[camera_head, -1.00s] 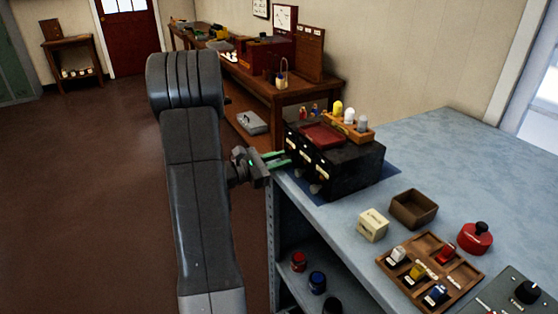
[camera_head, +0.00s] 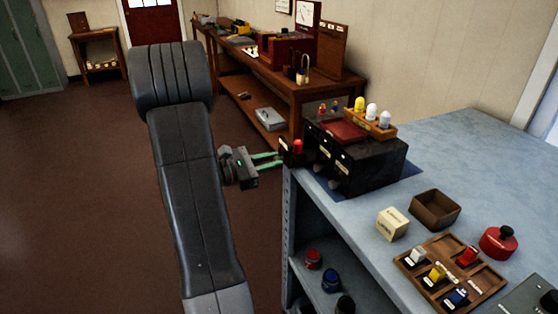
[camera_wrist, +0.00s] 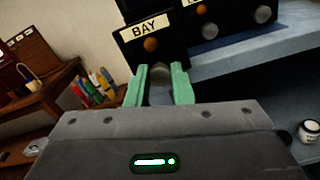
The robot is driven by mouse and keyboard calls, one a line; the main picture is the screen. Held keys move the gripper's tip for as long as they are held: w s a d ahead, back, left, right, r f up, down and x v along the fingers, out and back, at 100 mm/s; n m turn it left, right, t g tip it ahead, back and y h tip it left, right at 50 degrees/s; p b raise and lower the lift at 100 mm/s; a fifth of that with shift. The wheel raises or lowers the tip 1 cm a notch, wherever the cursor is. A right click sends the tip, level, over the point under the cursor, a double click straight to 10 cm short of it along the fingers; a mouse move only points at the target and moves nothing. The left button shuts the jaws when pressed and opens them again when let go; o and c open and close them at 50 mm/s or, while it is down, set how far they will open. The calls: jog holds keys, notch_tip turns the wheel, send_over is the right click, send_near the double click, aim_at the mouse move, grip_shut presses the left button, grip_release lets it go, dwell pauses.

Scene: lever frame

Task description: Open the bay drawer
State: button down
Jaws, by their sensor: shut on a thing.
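The black drawer cabinet (camera_head: 372,168) stands on the blue worktop. Its bay drawer (camera_head: 286,150) sticks out from the cabinet's left side, with a red item (camera_head: 298,146) showing in it. In the wrist view the bay drawer's front (camera_wrist: 165,50) carries a white BAY label (camera_wrist: 146,30) and a brown round spot. My gripper (camera_head: 277,160) is at this front with its green fingers (camera_wrist: 162,82) shut on the drawer's knob (camera_wrist: 160,71), which they partly hide. The cabinet's other drawers look closed.
On the worktop (camera_head: 460,165) are a brown open box (camera_head: 435,222), a cream block (camera_head: 392,223), a wooden tray (camera_head: 488,279) and a red round object (camera_head: 498,242). A wooden bench (camera_head: 345,88) stands behind. The floor left of the worktop is clear.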

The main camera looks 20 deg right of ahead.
jog(key=c, duration=1.3)
grip_release()
jog(key=shift+o, duration=0.2)
jog(key=s+a, duration=0.2)
jog(key=a, duration=1.1)
jog(key=shift+a+b, duration=0.35)
jog(key=shift+b, duration=0.1)
jog(key=d, duration=0.4)
jog(key=w+d, duration=0.1)
jog(key=d, duration=0.4)
jog(key=w+d+p, duration=0.1)
jog(key=d, duration=0.3)
jog(key=shift+d, duration=0.4)
jog(key=shift+f, duration=0.15)
